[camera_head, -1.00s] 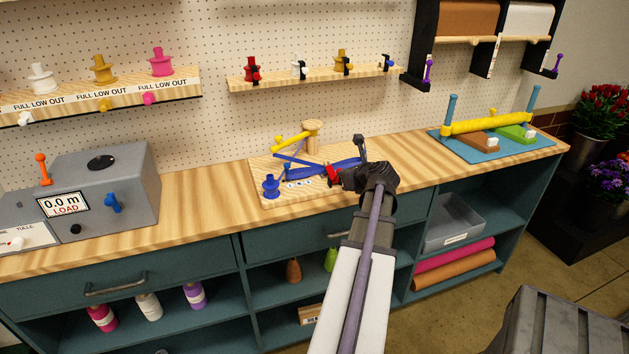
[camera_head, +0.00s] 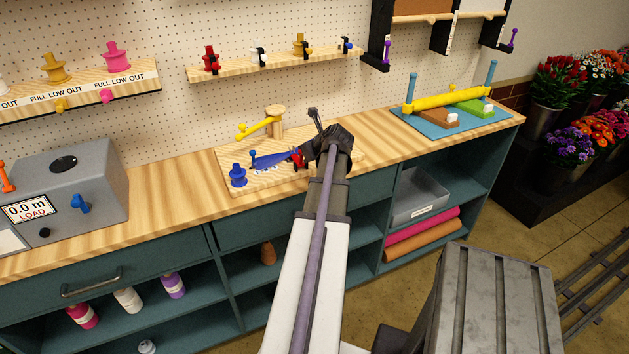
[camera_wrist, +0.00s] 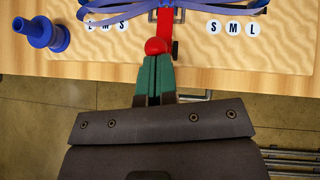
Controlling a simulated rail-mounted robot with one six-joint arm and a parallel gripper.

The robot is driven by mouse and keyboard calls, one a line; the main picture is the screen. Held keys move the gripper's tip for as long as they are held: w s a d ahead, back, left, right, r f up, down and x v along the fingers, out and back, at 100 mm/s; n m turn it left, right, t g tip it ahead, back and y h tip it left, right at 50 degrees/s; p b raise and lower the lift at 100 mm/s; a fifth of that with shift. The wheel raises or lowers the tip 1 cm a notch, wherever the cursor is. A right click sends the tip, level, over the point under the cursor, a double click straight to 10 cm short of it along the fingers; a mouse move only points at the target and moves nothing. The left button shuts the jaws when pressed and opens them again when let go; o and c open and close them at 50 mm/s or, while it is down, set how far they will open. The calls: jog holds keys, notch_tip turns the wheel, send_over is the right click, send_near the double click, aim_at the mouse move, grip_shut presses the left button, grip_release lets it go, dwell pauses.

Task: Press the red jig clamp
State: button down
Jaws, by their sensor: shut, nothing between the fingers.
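The red jig clamp (camera_wrist: 165,24) shows in the wrist view as a red lever with a round red knob (camera_wrist: 155,46) at its near end. In the head view the clamp (camera_head: 298,157) is a small red spot on the wooden jig board (camera_head: 232,178), partly hidden by my gripper. My gripper (camera_wrist: 156,60) is shut and empty. Its green fingertips are just at the near side of the red knob in the picture; I cannot tell whether they touch it. Blue ribbon (camera_wrist: 110,14) lies looped at the far end of the lever.
A blue spool (camera_wrist: 40,34) stands at the left of the board. A yellow lever (camera_head: 255,128) and a wooden post (camera_head: 275,118) are behind. A grey box with a meter (camera_head: 75,185) is at left, a blue mat with a yellow roller (camera_head: 445,100) at right.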

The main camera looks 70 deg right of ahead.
jog(key=shift+a, duration=0.1)
jog(key=s+f+p+v, duration=0.1)
jog(key=p+v, duration=0.6)
jog(key=v, duration=0.6)
jog(key=shift+a+f, duration=0.25)
